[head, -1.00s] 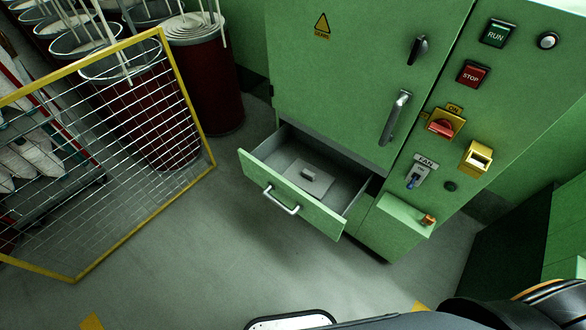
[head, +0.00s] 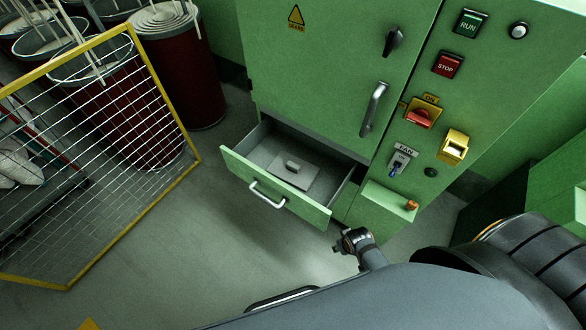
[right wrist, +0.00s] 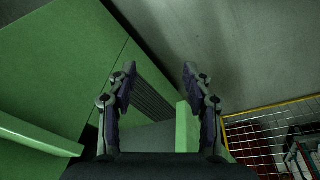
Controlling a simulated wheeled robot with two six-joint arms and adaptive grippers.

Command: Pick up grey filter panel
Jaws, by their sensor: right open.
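The grey filter panel (head: 283,182) is a flat square plate with a small raised grip on top. It lies flat inside the open drawer (head: 275,194) of the green cabinet, in the head view. My right gripper (head: 341,243) is just outside the drawer's near right corner, apart from the panel. In the right wrist view my right gripper (right wrist: 158,75) has its two fingers spread with nothing between them. A green upright edge (right wrist: 187,127) shows by the right finger there; I cannot make out the panel in that view. My left gripper is not in view.
The green cabinet (head: 330,75) has a door handle, buttons and switches. A small green ledge (head: 388,201) juts out right of the drawer. A yellow-framed mesh panel (head: 197,160) and dark red drums (head: 185,75) stand at left. The floor (head: 180,250) before the drawer is clear.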

